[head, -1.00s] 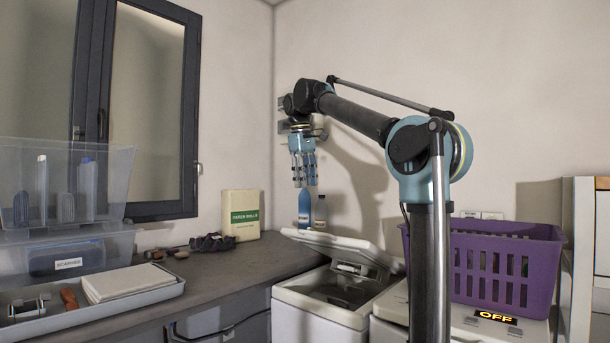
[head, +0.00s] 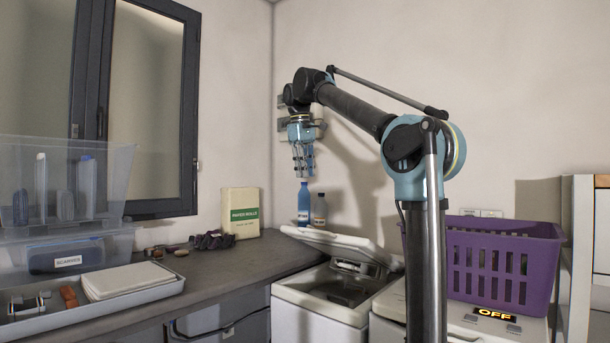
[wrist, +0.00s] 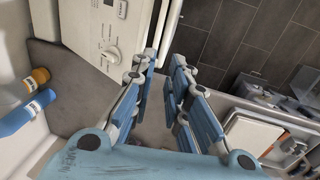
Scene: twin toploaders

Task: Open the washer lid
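The left washer (head: 318,310) is a white toploader whose lid (head: 340,240) stands raised at a slant, hinged at the right, with the dark opening showing below it. My gripper (head: 304,172) hangs fingers down above and behind the lid, in front of the wall and clear of the lid. In the wrist view my gripper (wrist: 163,75) has its blue-padded fingers apart with nothing between them.
A purple basket (head: 505,265) sits on the right toploader, whose display (head: 495,314) reads OFF. A blue bottle (head: 303,203) and a grey bottle (head: 320,210) stand behind the lid.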

